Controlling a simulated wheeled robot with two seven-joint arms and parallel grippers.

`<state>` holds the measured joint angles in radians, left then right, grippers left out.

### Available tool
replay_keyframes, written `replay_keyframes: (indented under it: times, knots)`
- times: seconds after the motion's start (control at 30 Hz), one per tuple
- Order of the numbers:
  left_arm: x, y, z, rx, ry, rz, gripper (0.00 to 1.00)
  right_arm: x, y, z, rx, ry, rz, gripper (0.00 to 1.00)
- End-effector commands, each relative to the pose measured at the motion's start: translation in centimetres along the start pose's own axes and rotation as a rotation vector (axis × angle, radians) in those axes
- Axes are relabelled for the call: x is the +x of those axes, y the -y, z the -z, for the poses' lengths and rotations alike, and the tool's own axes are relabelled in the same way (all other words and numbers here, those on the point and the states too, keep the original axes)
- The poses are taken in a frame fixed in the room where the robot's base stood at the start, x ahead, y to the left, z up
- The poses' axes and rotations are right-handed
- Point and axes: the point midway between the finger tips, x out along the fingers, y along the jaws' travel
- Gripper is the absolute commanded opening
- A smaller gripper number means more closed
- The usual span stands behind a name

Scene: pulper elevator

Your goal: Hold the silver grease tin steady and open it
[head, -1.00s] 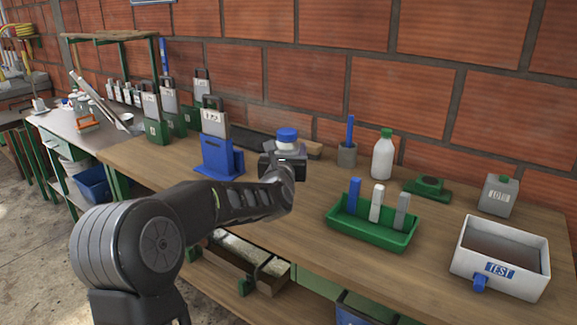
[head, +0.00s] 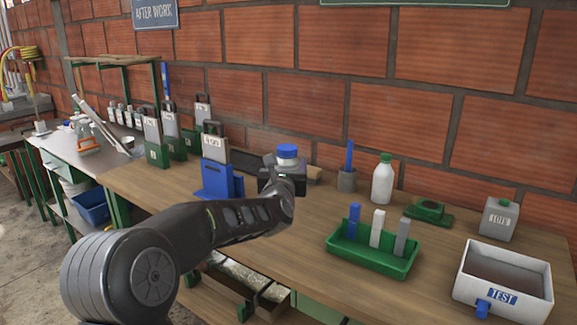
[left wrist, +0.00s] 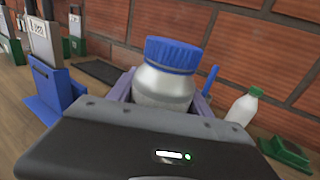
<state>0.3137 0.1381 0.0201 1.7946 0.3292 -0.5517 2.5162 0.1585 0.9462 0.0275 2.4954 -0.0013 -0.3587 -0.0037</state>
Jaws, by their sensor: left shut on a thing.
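The grease tin is a silver, rounded container with a blue ribbed lid (head: 287,151). In the left wrist view the silver tin (left wrist: 163,86) stands upright between the fingers of my left gripper, with its blue lid (left wrist: 174,54) on. My left gripper (head: 284,174) is shut on the tin's body at the back middle of the wooden bench. The gripper hides the tin's lower part, so I cannot tell whether it touches the bench. My right gripper is not in view.
A blue stand (head: 219,180) is left of the tin. A pen cup (head: 347,181), white bottle (head: 382,182) and green tray (head: 371,255) with upright sticks are to the right. A white TEST bin (head: 503,278) is at far right. The front middle bench is clear.

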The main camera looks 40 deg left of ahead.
Motion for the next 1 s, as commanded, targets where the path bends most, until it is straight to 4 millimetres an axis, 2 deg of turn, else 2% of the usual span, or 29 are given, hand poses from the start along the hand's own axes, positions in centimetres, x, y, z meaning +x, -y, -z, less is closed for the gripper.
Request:
replay_keyframes:
  times: [0.07,0.5,1.0]
  knots:
    - [0.00,0.00,-0.15,0.000,0.003,0.000,0.36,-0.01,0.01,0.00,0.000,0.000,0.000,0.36]
    - [0.00,-0.01,-0.15,0.000,0.003,0.000,0.00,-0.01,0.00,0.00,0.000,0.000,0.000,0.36]
    - [0.00,-0.01,-0.15,0.000,0.003,0.000,0.00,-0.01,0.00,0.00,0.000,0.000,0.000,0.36]
